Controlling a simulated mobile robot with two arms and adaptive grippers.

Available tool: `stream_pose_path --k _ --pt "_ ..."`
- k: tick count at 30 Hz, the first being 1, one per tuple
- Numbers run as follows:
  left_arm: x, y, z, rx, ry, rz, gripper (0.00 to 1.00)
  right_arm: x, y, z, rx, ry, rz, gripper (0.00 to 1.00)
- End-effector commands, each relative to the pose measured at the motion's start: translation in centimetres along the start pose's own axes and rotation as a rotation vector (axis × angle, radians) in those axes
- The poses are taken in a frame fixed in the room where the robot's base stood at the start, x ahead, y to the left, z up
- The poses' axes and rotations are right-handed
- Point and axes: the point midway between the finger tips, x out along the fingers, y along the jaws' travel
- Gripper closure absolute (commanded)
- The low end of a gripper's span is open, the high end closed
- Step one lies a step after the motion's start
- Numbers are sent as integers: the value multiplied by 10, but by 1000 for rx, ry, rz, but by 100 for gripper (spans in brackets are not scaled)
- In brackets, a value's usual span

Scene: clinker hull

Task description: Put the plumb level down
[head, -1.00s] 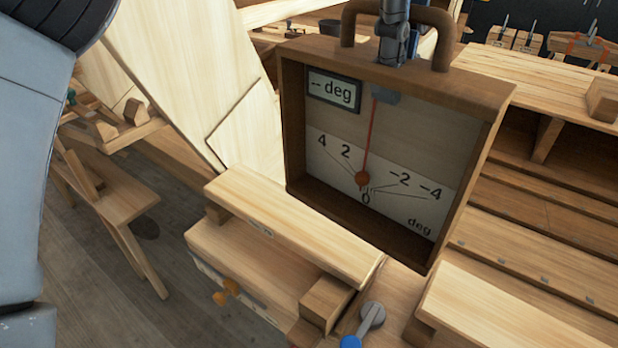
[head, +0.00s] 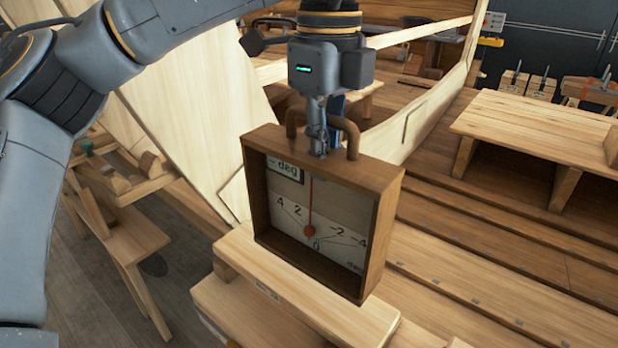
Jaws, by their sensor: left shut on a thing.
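The plumb level (head: 380,215) is a square wooden box with a pale dial, a red pendulum hand near 0 and a small display reading "-- deg". It is upright at the middle of the head view. My left gripper (head: 319,148) comes down from above and is shut on the level's top handle. The level's lower edge is over or on a pale wooden block (head: 262,276); I cannot tell whether they touch. My right gripper is not in view.
Wooden hull planking (head: 520,255) runs along the right. A raised wooden bench (head: 530,125) stands at the back right. A small wooden stool (head: 125,240) is at the left on the dark floor. Tool boxes (head: 530,83) stand farther back.

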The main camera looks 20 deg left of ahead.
Motion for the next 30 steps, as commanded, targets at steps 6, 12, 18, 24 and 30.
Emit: stream_pose_path --k 6,12,18,24,30 --pt "21 -4 18 -1 3 -2 100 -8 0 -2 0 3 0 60" --pt "31 -5 27 -1 1 0 100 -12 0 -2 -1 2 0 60" --pt "60 -5 29 -1 2 -1 100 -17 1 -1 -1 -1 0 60" --pt "64 -6 28 -2 2 -5 100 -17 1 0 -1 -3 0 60" --pt "68 -6 28 -2 2 -5 100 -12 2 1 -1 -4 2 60"
